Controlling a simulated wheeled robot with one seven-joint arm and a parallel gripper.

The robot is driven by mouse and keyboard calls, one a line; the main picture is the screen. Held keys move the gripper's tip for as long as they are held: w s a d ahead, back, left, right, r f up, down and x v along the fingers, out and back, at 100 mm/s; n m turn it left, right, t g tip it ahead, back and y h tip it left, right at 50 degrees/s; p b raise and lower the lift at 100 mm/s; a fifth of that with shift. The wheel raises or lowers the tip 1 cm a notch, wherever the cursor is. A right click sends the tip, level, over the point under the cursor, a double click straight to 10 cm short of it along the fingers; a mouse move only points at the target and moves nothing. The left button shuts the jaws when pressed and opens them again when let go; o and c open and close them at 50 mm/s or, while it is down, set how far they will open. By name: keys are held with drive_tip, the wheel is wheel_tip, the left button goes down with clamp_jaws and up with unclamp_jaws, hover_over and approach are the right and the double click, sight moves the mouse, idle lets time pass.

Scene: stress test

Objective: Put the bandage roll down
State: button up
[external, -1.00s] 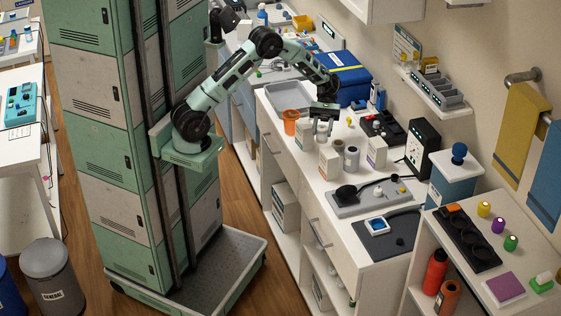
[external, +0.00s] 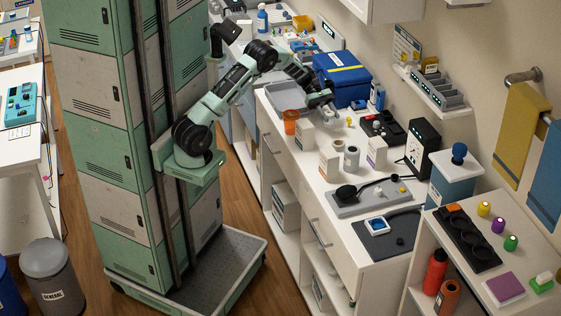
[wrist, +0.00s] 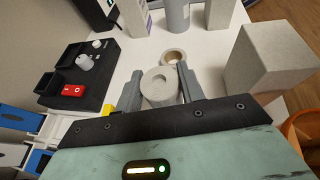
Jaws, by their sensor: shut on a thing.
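The bandage roll (wrist: 160,88) is a pale roll with a small hole in its end. In the wrist view it sits between the two grey fingers of my gripper (wrist: 160,86), which is shut on it. In the external view my gripper (external: 331,110) is over the back part of the white counter (external: 318,188), in front of the blue case. The roll is hard to make out there. I cannot tell whether it touches the counter.
A second roll (wrist: 174,57) with a tan core stands just beyond the held one. A pale box (wrist: 268,62) is close on the right, an orange pot (external: 291,122) beside it. A black unit with a red switch (wrist: 73,90) is on the left. A blue case (external: 342,76) stands behind.

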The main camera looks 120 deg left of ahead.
sight(329, 123)
drive_tip(key=shift+f, duration=2.05)
drive_tip(key=o, duration=0.9)
drive_tip(key=shift+f, duration=0.1)
drive_tip(key=shift+o, duration=0.2)
drive_tip(key=v, duration=1.2)
drive_tip(key=shift+b, duration=0.45)
